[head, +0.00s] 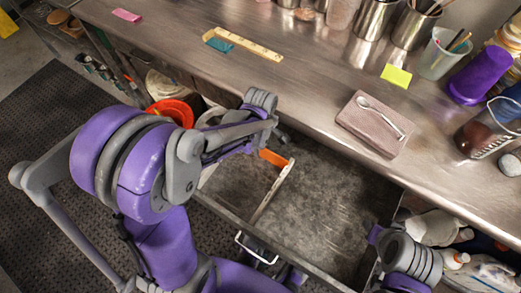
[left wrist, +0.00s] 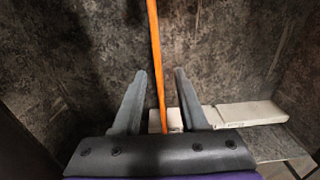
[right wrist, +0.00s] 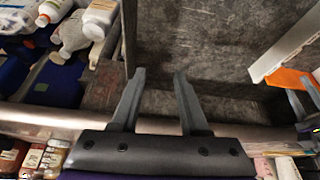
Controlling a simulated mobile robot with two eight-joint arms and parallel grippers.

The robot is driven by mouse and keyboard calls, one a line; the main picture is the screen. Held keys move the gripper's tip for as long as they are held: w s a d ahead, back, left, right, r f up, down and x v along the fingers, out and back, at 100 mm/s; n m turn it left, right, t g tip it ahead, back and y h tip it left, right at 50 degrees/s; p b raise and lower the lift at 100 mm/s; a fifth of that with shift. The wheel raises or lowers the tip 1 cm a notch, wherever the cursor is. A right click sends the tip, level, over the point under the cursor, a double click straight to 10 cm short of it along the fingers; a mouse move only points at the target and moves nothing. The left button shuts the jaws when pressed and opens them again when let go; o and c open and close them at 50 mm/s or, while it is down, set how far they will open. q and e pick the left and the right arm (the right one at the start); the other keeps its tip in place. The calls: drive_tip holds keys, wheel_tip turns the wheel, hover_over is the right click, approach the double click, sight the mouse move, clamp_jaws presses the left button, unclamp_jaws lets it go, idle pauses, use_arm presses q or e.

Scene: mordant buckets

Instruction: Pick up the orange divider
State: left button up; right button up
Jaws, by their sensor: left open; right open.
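The orange divider (head: 273,158) stands in the open drawer (head: 330,200), partly hidden by my left arm in the head view. In the left wrist view the divider (left wrist: 155,60) is a thin upright-looking orange strip that runs between the two fingers of my left gripper (left wrist: 160,74). This gripper is open, with a gap on both sides of the strip. The divider's orange face (right wrist: 285,78) also shows at the right of the right wrist view, beside the left gripper's fingers. My right gripper (right wrist: 160,73) is open and empty near the drawer's right side.
A pale divider (head: 271,190) meets the orange one inside the drawer. The drawer floor to the right is bare. The metal counter (head: 300,75) overhangs the drawer's back, with a spoon (head: 380,117) on a pinkish block. Bottles (head: 453,259) stand right of the drawer.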

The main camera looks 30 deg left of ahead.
sight(260, 156)
use_arm(q)
wheel_tip(260, 156, down, 4)
drive_tip(key=shift+w+r, duration=0.1)
drive_tip(key=shift+r, duration=0.05)
clamp_jaws()
idle(0.3)
